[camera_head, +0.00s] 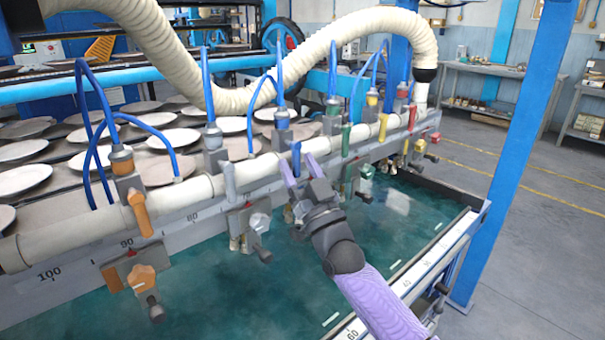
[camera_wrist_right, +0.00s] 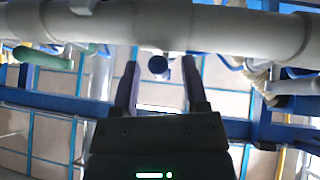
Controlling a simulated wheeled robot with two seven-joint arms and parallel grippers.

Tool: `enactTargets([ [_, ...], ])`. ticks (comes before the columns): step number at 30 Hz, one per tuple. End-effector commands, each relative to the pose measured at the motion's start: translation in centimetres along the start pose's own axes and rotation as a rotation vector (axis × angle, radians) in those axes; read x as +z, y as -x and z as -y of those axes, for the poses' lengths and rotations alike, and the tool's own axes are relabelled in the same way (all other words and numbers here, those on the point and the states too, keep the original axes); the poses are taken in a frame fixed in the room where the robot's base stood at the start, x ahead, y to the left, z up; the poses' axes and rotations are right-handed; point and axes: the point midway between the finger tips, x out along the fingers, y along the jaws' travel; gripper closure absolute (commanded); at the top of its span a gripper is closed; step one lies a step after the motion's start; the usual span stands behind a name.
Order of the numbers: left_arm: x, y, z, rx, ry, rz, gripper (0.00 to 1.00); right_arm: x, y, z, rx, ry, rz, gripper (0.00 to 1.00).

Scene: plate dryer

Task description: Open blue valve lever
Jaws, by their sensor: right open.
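The blue valve lever (camera_head: 296,154) hangs down from the pale horizontal pipe, near the middle of the head view. My right gripper (camera_head: 299,166) reaches up to it from the lower right, with its purple fingers open and one on each side of the lever. In the right wrist view the round blue lever end (camera_wrist_right: 158,67) shows between the two spread fingertips, with a gap on both sides. The gripper is around the lever but not shut on it. My left gripper is not in view.
A grey lever (camera_head: 229,180) and an orange lever (camera_head: 139,214) hang to the left. A green lever (camera_head: 346,138), a yellow lever (camera_head: 382,126) and a red lever (camera_head: 412,117) hang to the right. The pale pipe (camera_head: 190,194) runs close above the gripper. Green water lies below.

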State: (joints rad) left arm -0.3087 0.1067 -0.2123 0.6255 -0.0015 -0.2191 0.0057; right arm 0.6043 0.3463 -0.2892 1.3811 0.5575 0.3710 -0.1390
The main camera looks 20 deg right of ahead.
Motion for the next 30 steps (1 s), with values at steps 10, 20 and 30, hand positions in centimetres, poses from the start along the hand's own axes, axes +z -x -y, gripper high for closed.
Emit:
enactTargets([
  [10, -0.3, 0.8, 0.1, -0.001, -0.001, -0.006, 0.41, 0.0, 7.1, 0.0, 0.000, -0.001, 0.004, 0.43],
  [20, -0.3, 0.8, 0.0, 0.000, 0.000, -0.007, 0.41, 0.0, 9.8, 0.0, 0.000, 0.001, 0.000, 0.43],
  [30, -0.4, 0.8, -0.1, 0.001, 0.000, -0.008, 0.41, 0.4, 10.0, 0.3, -0.006, -0.003, 0.026, 0.43],
])
